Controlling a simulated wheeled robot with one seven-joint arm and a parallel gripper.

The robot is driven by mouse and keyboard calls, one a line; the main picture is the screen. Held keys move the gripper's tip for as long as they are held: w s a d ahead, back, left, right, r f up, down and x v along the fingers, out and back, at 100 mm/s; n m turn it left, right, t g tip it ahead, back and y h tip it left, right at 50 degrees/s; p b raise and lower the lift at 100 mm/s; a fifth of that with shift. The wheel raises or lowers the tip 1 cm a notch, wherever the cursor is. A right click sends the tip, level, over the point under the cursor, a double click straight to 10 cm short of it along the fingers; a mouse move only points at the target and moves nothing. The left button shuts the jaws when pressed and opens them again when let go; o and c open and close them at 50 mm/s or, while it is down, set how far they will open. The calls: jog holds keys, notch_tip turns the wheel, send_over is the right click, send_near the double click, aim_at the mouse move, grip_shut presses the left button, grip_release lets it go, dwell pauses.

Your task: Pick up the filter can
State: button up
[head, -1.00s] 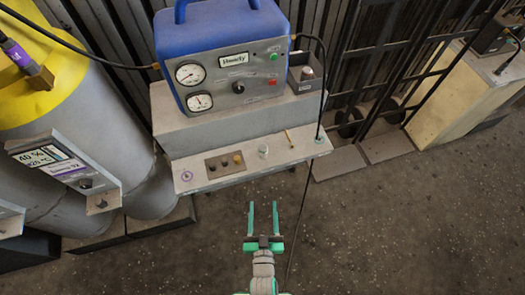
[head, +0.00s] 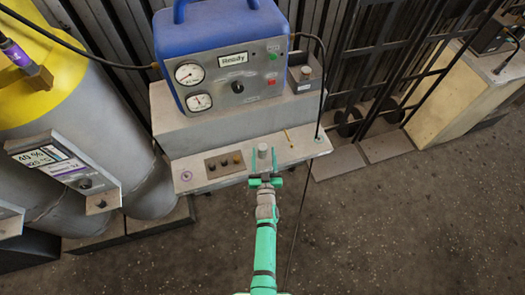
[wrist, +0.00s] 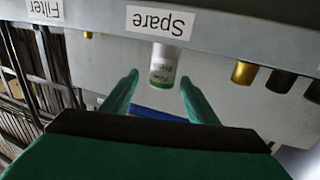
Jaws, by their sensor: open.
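The filter can (head: 262,149) is a small pale cylinder standing on the front ledge of the grey bench in the head view. In the wrist view the can (wrist: 165,66) is white with a green band and small, mostly unreadable print. It appears upside down there, beside a label reading "Spare" (wrist: 162,22). My gripper (head: 264,154) is open, with its two green fingers on either side of the can in the head view. In the wrist view my gripper (wrist: 159,79) has a finger to each side and the can a little beyond the tips. I see no contact.
A panel with several knobs (head: 225,163) is left of the can on the ledge (head: 297,154). Behind stands a blue machine reading "Ready" (head: 235,59), beside a small grey box (head: 305,78). Grey cylinders stand left.

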jog(key=shift+w+a+f, duration=0.1)
jog(key=shift+w+a, duration=0.1)
jog(key=shift+w, duration=1.55)
jog(key=shift+w+a, duration=0.15)
jog(key=shift+w, duration=1.6)
jog(key=shift+c, duration=0.6)
jog(key=c, duration=1.1)
jog(key=shift+c, duration=0.2)
